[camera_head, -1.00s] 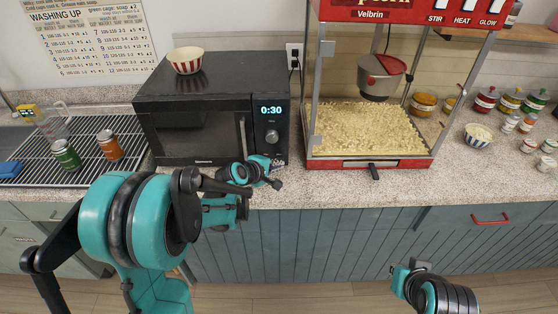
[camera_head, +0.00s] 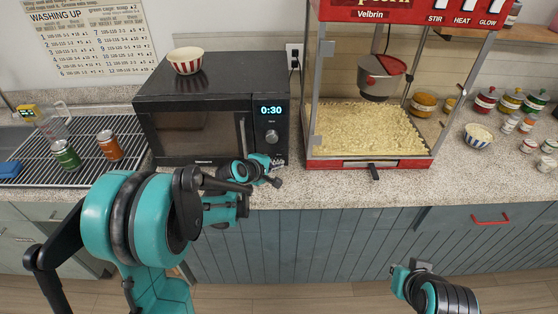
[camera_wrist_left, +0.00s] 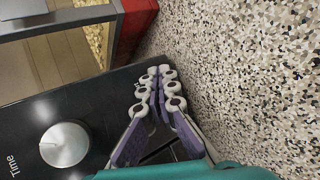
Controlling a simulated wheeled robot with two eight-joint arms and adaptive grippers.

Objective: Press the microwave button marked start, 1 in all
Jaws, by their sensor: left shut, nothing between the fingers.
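The black microwave (camera_head: 195,90) stands on the counter, its display (camera_head: 270,110) showing 0:30. Its round knob (camera_head: 271,136) sits below the display; the knob also shows in the left wrist view (camera_wrist_left: 64,144), beside the word Time. My left gripper (camera_head: 277,171) is at the lower part of the control panel, below the knob. In the left wrist view its fingers (camera_wrist_left: 158,78) are together, empty, over the panel's dark lower end. The start button cannot be made out; the gripper covers part of that area. Part of my right arm shows at lower right, its fingers not distinguishable.
A popcorn machine (camera_head: 365,135) stands close to the microwave's right side. A striped bowl (camera_head: 185,62) rests on the microwave. Two cans stand on the drying rack (camera_head: 30,155) at left. Jars and a small bowl (camera_head: 478,136) are at right. The counter's front edge runs beneath my gripper.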

